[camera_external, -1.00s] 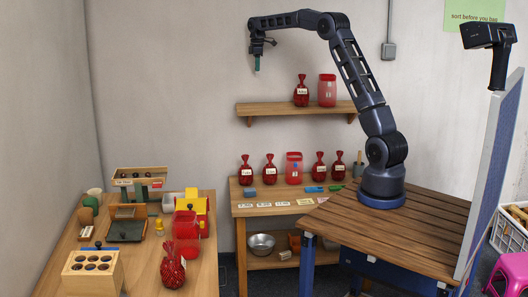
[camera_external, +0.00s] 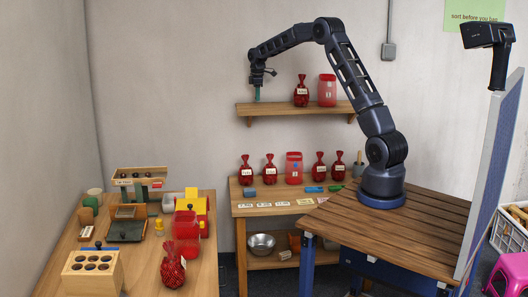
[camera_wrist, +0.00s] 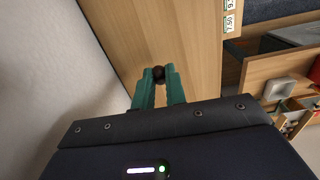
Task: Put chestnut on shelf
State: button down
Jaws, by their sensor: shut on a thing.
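A dark brown chestnut (camera_wrist: 158,73) is pinched between the tips of my gripper's teal fingers in the wrist view. In the external view my gripper (camera_external: 257,98) points down at the left end of the wooden wall shelf (camera_external: 300,109), with its fingertips at about the level of the shelf top. The chestnut is too small to make out there. In the wrist view a pale wooden surface (camera_wrist: 112,25) lies behind the fingers. I cannot tell whether the chestnut touches it.
A red tied bag (camera_external: 301,93) and a red container (camera_external: 327,90) stand on the shelf, to the right of my gripper. The wall is close behind. Several red bags and a red container (camera_external: 294,168) stand on the bench below. The shelf's left part is otherwise clear.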

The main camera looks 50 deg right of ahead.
jog(key=shift+f, duration=1.4)
jog(key=shift+f, duration=0.15)
jog(key=c, duration=1.4)
grip_release()
